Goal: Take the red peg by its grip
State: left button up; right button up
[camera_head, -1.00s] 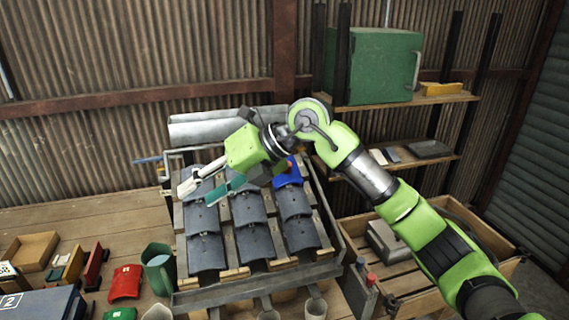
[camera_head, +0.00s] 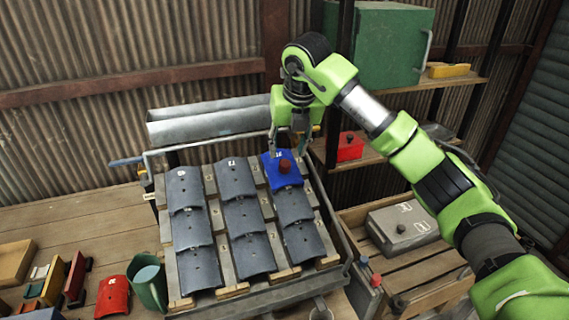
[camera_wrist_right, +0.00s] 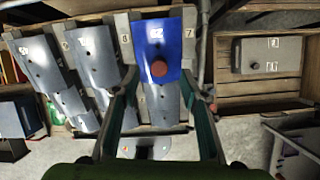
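The red peg (camera_head: 285,166) stands upright on the blue tile (camera_head: 272,180), at the top of the right column of the tilted rack. In the right wrist view the peg (camera_wrist_right: 159,68) shows as a round red top on the blue tile (camera_wrist_right: 160,35). My right gripper (camera_head: 291,152) is open and empty, above and just behind the peg in the head view. In the right wrist view its two fingers (camera_wrist_right: 160,85) are spread wide, one to each side of the peg, and no contact shows. My left gripper is not in view.
Dark grey curved tiles (camera_head: 242,218) fill the other places of the rack. A grey box (camera_head: 400,229) lies in a wooden crate at right.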

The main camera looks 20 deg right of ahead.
aim_at(285, 163)
notch_tip(285, 163, down, 2)
jog(key=shift+w+p, duration=0.15)
jog(key=shift+p, duration=0.7)
jog(key=p+x, duration=0.1)
jog(key=x, duration=0.2)
jog(key=shift+f, duration=0.1)
jog(key=shift+w+f, duration=0.1)
jog(key=shift+f, duration=0.05)
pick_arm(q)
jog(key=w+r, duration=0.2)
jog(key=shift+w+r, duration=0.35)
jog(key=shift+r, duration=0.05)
pick_arm(e)
jog(key=c, duration=1)
